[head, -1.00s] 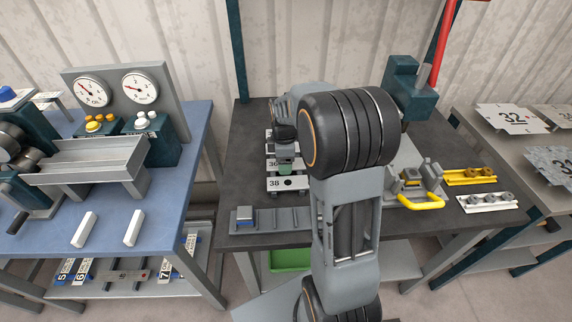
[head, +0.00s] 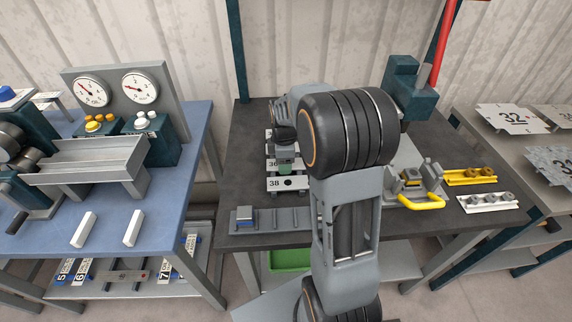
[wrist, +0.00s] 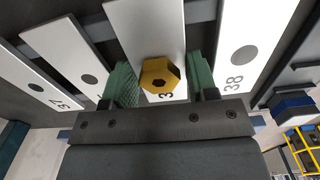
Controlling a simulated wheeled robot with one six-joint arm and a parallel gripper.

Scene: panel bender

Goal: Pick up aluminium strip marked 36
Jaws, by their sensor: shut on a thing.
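My gripper (wrist: 162,80) has its two green fingers on either side of a white strip (wrist: 145,30), shut on its edges. A yellow hexagonal piece sits over this strip between the fingers. Only a "3" shows of its mark in the wrist view; the second digit is hidden. In the head view, my gripper (head: 285,160) is at the row of strips, by the strip marked 36 (head: 271,164). The strip marked 38 (wrist: 246,60) lies beside it, on the right in the wrist view and nearer in the head view (head: 300,184).
More white strips (wrist: 65,50) lie on the left in the wrist view, close to my left finger. A grey rail (head: 295,218) with a blue-and-grey block stands at the table's front. A fixture with a yellow handle (head: 425,202) stands right of my arm.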

